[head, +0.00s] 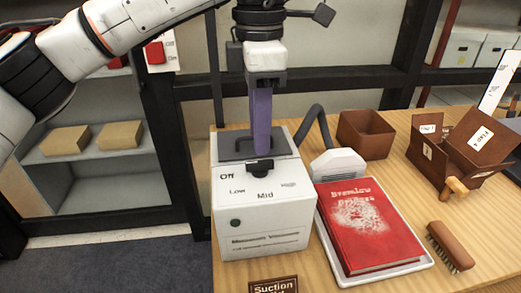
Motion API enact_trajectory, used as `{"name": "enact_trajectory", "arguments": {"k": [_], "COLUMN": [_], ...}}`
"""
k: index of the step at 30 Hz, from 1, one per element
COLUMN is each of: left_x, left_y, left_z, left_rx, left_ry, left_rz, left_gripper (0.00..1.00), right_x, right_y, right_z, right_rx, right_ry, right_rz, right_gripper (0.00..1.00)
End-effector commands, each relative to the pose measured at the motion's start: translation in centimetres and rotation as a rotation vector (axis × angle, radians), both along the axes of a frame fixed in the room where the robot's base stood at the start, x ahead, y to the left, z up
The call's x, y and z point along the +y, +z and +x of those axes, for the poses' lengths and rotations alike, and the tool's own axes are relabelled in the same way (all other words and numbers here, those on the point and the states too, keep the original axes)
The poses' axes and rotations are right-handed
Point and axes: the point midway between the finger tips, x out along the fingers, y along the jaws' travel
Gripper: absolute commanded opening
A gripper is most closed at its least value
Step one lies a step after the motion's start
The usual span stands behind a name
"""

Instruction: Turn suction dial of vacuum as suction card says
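The white vacuum (262,240) stands at the table's left front. Its top is marked Off, Low and Mid, with another blurred mark at right. A dark dial (259,169) sits above these marks, its front part toward Mid; the rest is hidden. My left gripper (262,150) points straight down over the dial, its purple fingers seen edge-on, one covering the other. I cannot tell whether they touch or grip the dial. The brown suction card (273,287) is cut off at the bottom edge; only "Suction" reads clearly. My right gripper is not in view.
A grey hose and white nozzle (338,164) lie right of the vacuum. A red book (370,228) rests on a white tray (430,263). A brush (450,247) and brown boxes (366,134) (475,145) stand right. Shelves (110,165) are at left.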

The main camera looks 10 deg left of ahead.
Motion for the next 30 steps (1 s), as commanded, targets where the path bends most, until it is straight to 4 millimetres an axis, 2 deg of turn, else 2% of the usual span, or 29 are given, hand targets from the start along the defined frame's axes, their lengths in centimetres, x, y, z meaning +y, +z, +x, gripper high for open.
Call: {"name": "enact_trajectory", "arguments": {"k": [3,9,20,26,30], "left_x": [0.1,0.0,0.0,0.0,0.0], "left_y": [-2.3,-4.7,-5.3,-5.3,-5.3], "left_z": [0.0,0.0,0.0,0.0,0.0], "left_rx": [0.003,0.001,0.000,0.000,0.000], "left_ry": [0.000,0.001,0.001,0.000,0.001], "left_rz": [0.000,0.001,-0.001,-0.001,-0.001], "left_gripper": [0.30,0.30,0.30,0.00,0.00], "right_x": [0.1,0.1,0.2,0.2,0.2], "right_y": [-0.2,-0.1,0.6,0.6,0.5], "right_z": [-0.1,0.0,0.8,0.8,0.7], "right_rx": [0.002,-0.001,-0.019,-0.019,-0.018], "right_ry": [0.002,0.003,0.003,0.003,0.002], "right_rz": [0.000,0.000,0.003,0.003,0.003], "right_gripper": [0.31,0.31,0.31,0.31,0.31]}}
